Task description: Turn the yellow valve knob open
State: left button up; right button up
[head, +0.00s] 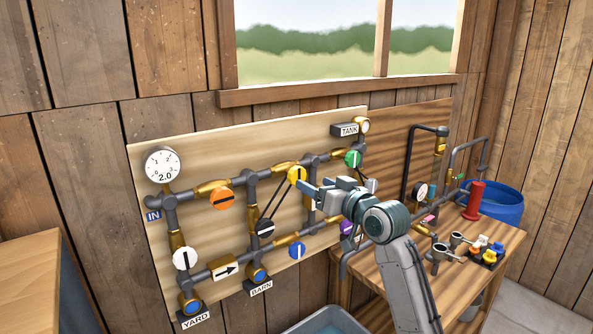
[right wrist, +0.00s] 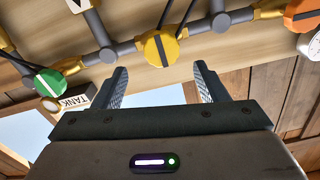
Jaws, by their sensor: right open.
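The yellow valve knob (head: 297,174) is on the upper pipe run of the light wooden board. It is round, with a dark bar across its face that looks roughly upright. In the right wrist view, the yellow knob (right wrist: 157,50) shows beyond the fingertips, roughly centred between them. My right gripper (head: 309,193) is just right of and below the knob in the head view. The right gripper (right wrist: 160,77) is open with nothing between its fingers, and a gap to the knob seems to remain. My left gripper is not in view.
A green knob (head: 353,158) and an orange knob (head: 221,198) sit on the same run. Blue, black, white and purple knobs are lower down. A gauge (head: 164,166) is at upper left. A side table (head: 392,268) with fittings stands right; a grey tub (head: 325,322) is below.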

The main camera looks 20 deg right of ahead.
aim_at(299, 176)
jog(key=p+x, duration=0.2)
jog(key=x, duration=0.4)
jog(key=shift+w+a+r+p, duration=0.2)
jog(key=shift+w+a+p, duration=0.05)
jog(key=shift+p, duration=0.15)
jog(key=shift+w+a+f, duration=0.15)
jog(key=shift+w, duration=0.55)
jog(key=shift+c, duration=0.3)
jog(key=c, duration=0.9)
jog(key=shift+f, duration=0.1)
